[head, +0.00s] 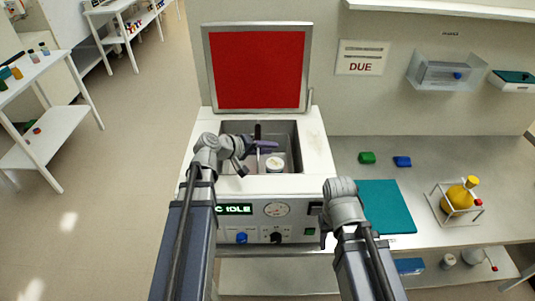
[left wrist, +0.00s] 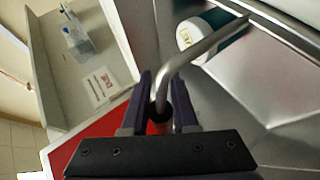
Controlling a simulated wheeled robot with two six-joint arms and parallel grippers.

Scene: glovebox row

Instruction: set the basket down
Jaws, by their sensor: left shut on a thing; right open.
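My left gripper (head: 264,146) is over the open chamber of the steel-and-white steriliser. In the left wrist view, its dark purple fingers (left wrist: 162,102) are shut on a bent metal bar, the basket's handle (left wrist: 190,58). The rest of the basket is hard to make out; I cannot tell whether it touches the chamber floor. A white-lidded jar (head: 275,163) shows beside the gripper in the chamber, and also beyond the handle in the left wrist view (left wrist: 193,34). My right arm is in front of the machine's right side; its gripper fingers do not show.
The steriliser's red-faced lid (head: 257,70) stands open behind the chamber. To the right, the bench has a teal mat (head: 386,205), a green block (head: 367,158), a blue block (head: 402,162) and a yellow flask (head: 459,196) in a rack. Bench space around the blocks is clear.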

